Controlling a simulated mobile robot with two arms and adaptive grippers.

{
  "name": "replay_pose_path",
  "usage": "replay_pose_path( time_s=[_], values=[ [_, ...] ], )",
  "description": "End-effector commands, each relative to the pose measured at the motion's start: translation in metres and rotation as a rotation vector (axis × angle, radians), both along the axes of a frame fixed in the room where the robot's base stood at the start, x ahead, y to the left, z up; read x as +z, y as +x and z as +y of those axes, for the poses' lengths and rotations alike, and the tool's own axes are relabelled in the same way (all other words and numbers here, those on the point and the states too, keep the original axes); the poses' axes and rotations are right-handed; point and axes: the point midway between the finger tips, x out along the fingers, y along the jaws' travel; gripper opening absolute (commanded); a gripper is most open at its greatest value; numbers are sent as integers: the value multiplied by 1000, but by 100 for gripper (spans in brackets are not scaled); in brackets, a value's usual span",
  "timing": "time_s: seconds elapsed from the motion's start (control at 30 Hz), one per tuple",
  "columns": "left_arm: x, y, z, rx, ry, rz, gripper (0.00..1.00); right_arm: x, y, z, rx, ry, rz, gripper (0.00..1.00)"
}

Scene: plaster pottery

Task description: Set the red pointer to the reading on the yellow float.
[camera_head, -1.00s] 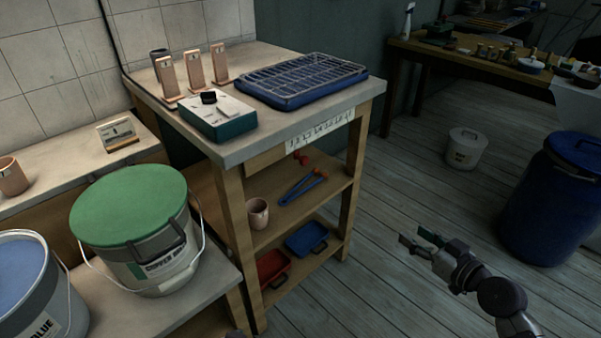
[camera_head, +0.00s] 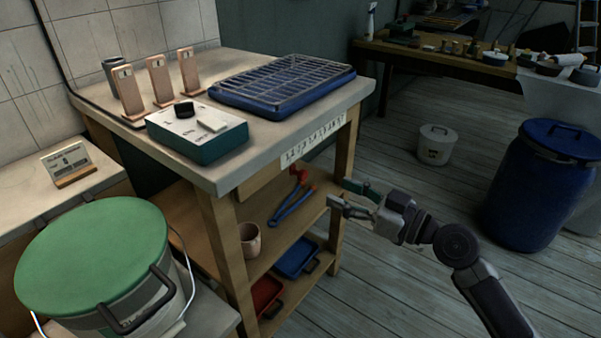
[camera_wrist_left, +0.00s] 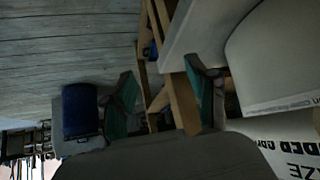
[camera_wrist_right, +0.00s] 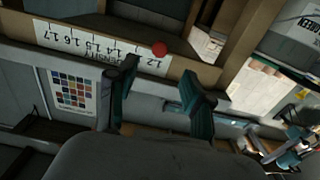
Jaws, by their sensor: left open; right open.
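A white scale strip (camera_head: 313,143) with numbers runs along the bench's front edge in the head view. In the right wrist view the strip (camera_wrist_right: 95,45) appears upside down, with a round red pointer (camera_wrist_right: 160,48) near its 1.2 end. My right gripper (camera_head: 340,193) is open and empty, low in front of the bench's right leg. In the right wrist view its fingers (camera_wrist_right: 160,75) appear below the strip, apart from the pointer. My left gripper (camera_wrist_left: 160,75) is open and empty; the head view does not show it. I cannot make out a yellow float.
On the bench are a teal box (camera_head: 195,132) with a black knob, several wooden stands (camera_head: 160,80) and a blue tray with a grid (camera_head: 280,88). A green-lidded bucket (camera_head: 90,250) stands front left. A blue barrel (camera_head: 530,190) stands right.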

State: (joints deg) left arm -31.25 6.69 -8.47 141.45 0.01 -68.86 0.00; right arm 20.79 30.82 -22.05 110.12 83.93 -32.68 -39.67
Motion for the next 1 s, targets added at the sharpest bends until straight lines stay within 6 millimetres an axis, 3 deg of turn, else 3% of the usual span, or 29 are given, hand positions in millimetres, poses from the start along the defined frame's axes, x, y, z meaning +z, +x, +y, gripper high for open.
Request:
replay_pose_path(
  time_s=[0.2, 0.43, 0.9, 1.0],
  values=[
    [-8, -17, 6, 8, 22, 98, 58, 3, 29, 41, 1, 3, -1, 51],
    [-10, -20, 7, 10, 25, 113, 58, 1, 51, 71, 0, 3, 0, 51],
    [-9, -19, 7, 9, 25, 108, 58, 0, 60, 82, -1, 1, 1, 51],
    [-9, -19, 7, 8, 24, 108, 58, 0, 59, 82, -1, 1, 1, 36]
  ],
)
